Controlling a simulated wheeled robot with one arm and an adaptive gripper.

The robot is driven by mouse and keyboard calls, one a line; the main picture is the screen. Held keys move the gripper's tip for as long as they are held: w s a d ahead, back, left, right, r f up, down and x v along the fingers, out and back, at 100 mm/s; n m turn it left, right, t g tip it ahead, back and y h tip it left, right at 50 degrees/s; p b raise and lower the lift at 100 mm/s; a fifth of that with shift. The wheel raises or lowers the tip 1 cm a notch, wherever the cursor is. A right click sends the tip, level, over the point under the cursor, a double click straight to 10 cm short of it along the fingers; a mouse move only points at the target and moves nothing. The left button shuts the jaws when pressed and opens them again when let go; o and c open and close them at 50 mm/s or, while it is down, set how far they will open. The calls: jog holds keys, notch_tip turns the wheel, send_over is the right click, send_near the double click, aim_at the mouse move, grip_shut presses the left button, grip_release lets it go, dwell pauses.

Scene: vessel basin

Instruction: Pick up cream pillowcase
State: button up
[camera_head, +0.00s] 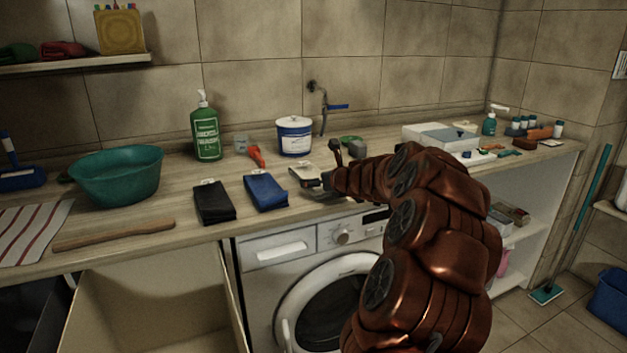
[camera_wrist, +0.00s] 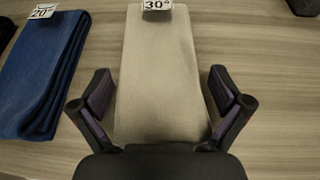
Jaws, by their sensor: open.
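The cream pillowcase (camera_wrist: 158,80) lies folded flat on the wooden counter, with a white tag reading 30° at its far end. In the head view the pillowcase (camera_head: 303,172) shows only in part, because my gripper and arm cover its right side. My gripper (camera_wrist: 162,95) is open, with one finger on each side of the pillowcase's near part. Both fingertips appear apart from the cloth's edges. I cannot tell how high the fingers are above the counter. In the head view my gripper (camera_head: 322,183) is at the counter's front edge, above the washing machine.
A folded blue cloth (camera_wrist: 42,75) tagged 20° lies close on the left, with a black cloth (camera_head: 214,202) beyond it. A white tub (camera_head: 294,137) and a red-orange item (camera_head: 256,156) stand behind. The washing machine (camera_head: 320,290) is below the counter (camera_head: 185,190).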

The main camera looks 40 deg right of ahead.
jog(key=shift+w, duration=0.25)
jog(key=shift+c, duration=0.4)
jog(key=c, duration=1.1)
jog(key=shift+r, duration=0.4)
notch_tip(320, 180, up, 3)
jog(key=shift+p, duration=0.9)
jog(key=shift+s+a+r, duration=0.2)
jog(key=shift+s+a, duration=0.35)
jog(key=shift+s, duration=2.1)
jog(key=shift+s+a+r, duration=0.15)
jog(key=shift+s+a, duration=0.35)
jog(key=shift+s, duration=2.1)
jog(key=shift+s+a+r, duration=0.2)
jog(key=shift+s+a, duration=0.35)
jog(key=shift+s, duration=2.1)
